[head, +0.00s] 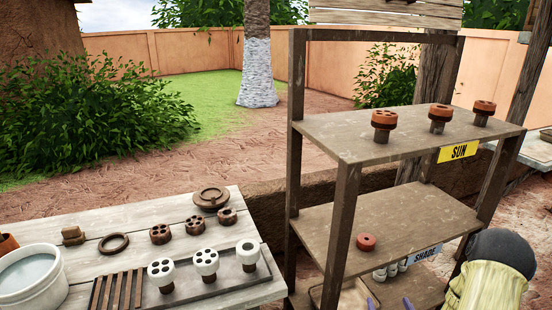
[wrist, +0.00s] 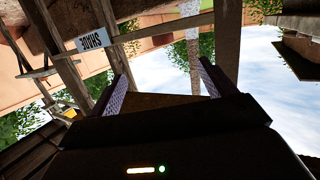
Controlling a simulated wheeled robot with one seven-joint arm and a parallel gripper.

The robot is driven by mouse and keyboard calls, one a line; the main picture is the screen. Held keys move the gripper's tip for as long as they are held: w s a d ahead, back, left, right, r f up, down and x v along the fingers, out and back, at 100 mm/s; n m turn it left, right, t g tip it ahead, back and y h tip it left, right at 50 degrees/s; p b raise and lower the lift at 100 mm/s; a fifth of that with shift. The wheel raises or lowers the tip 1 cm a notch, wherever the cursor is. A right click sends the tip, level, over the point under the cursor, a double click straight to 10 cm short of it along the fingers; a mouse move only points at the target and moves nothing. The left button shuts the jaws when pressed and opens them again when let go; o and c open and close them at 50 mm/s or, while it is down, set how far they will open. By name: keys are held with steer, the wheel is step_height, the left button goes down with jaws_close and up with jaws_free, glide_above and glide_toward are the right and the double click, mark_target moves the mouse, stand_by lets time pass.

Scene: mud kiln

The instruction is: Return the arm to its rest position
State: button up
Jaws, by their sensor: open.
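My gripper (head: 390,303) shows at the bottom edge of the head view as two purple fingertips, low by the wooden rack (head: 343,215). In the wrist view my gripper (wrist: 165,78) is open, its two ridged fingers wide apart with nothing held between them. A brown board surface and sky show beyond the fingers. Part of my arm (head: 490,270) shows at the lower right of the head view, in front of the rack's right side. Most of the gripper body is outside the head view.
The upper shelf (head: 400,130), labelled SUN, bears three terracotta pieces. The SHADE shelf (head: 395,225) bears one reddish piece (head: 366,242); white pieces (head: 390,270) sit below. The bench (head: 95,225) at left holds a white tub (head: 32,275), a tray (head: 215,287) and several clay pieces.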

steer(key=w+a+r+n+g+y, duration=0.1)
steer(key=a+r+n+g, duration=0.1)
steer(key=a+g, duration=0.25)
steer(key=s+a+r+m+g, duration=0.1)
steer(key=s+a+r+g, duration=0.9)
steer(key=s, duration=0.4)
step_height(320, 180, up, 16)
steer(key=a+t+p, duration=0.1)
steer(key=p, duration=1.5)
steer(key=shift+s+a, duration=0.15)
steer(key=shift+s, duration=0.3)
steer(key=shift+f, duration=0.1)
